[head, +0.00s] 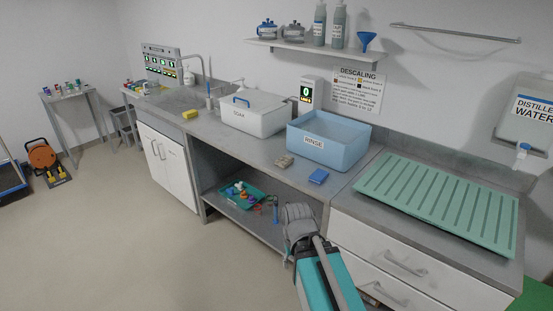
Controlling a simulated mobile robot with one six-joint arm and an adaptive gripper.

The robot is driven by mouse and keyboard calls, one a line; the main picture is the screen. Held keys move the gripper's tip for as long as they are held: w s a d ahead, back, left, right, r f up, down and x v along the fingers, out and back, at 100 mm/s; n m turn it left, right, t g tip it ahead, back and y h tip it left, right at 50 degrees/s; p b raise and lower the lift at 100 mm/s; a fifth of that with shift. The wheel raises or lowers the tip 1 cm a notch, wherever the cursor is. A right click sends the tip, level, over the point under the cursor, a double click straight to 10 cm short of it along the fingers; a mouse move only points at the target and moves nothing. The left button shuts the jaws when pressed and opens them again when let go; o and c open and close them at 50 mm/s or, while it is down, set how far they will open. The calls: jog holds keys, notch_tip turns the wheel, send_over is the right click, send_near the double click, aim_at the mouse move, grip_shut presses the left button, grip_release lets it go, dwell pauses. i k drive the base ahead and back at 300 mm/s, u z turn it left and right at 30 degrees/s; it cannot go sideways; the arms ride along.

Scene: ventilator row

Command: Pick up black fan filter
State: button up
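I cannot pick out a black fan filter in the head view. Small parts lie on the lower shelf (222,204) under the counter, some in a teal tray (229,200) and some loose to its right. They are too small to tell apart. My gripper (297,209) is in front of the open shelf bay, right of the loose parts, and hides some of the shelf. I see it from behind, so its fingers and anything between them cannot be made out.
A white SOAK tub (250,118) and a blue RINSE tub (315,146) stand on the counter. A blue block (318,176) and a beige item (284,161) lie near its front edge. A green drain mat (440,202) is at right.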

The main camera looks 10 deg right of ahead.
aim_at(285, 160)
jog(key=z, duration=0.45)
jog(key=i, duration=0.85)
jog(key=z, duration=0.75)
